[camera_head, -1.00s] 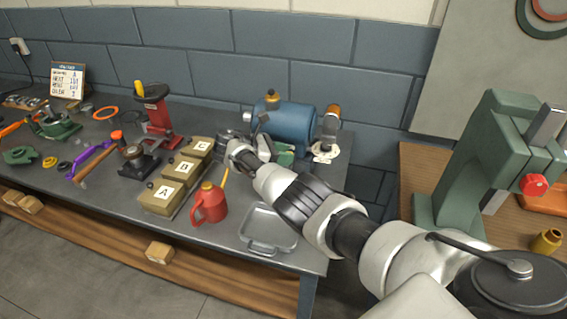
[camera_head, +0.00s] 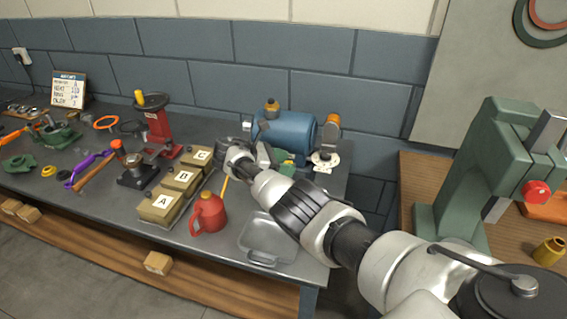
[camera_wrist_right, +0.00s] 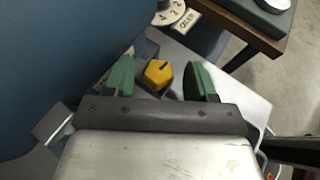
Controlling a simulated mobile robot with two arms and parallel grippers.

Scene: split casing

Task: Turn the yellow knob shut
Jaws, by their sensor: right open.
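The yellow knob (camera_wrist_right: 158,73) shows in the right wrist view as a faceted cap with a dark pointer line. It lies between the two green fingertips of my right gripper (camera_wrist_right: 160,80), with a gap on each side. The gripper is open and holds nothing; I cannot tell how far beyond the fingertips the knob lies. In the head view my right gripper (camera_head: 281,160) is in front of the blue motor-like machine (camera_head: 285,132), and the knob is not clearly seen there. My left gripper is not in view.
A white numbered dial (camera_wrist_right: 169,12) lies beyond the knob. A grey tray (camera_head: 268,243), a red oil can (camera_head: 209,214) and lettered boxes (camera_head: 161,206) stand near the bench's front edge. A green press (camera_head: 482,180) stands on the wooden table at right.

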